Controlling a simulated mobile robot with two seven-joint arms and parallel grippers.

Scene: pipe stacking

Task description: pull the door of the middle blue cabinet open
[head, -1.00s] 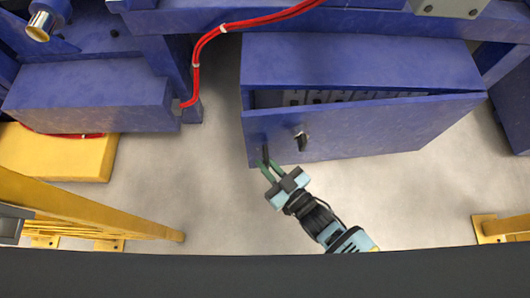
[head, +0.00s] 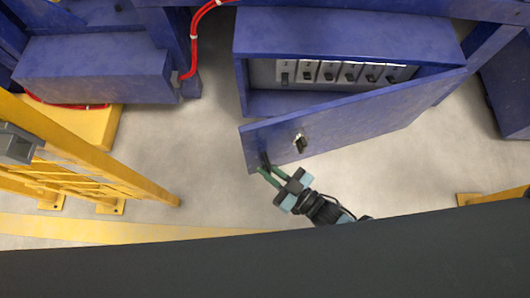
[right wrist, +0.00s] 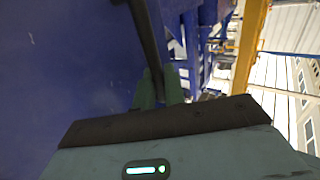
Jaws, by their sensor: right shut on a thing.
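The middle blue cabinet (head: 345,35) stands at the top centre of the head view. Its door (head: 370,118) is partly open, swung out at its left end, with the right end against the cabinet. A row of switches (head: 325,72) shows inside. My right gripper (head: 265,171) is shut on the dark door handle (head: 264,158) near the door's left edge. In the right wrist view, the green fingers (right wrist: 160,88) are at the black handle bar (right wrist: 147,45), beside the blue door face (right wrist: 65,70). My left gripper is not in view.
A dark latch (head: 300,143) sticks out of the door. A yellow railing (head: 95,165) stands at left, and another yellow post base (head: 490,196) at right. A red cable (head: 192,45) runs left of the cabinet. The floor before the door is clear.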

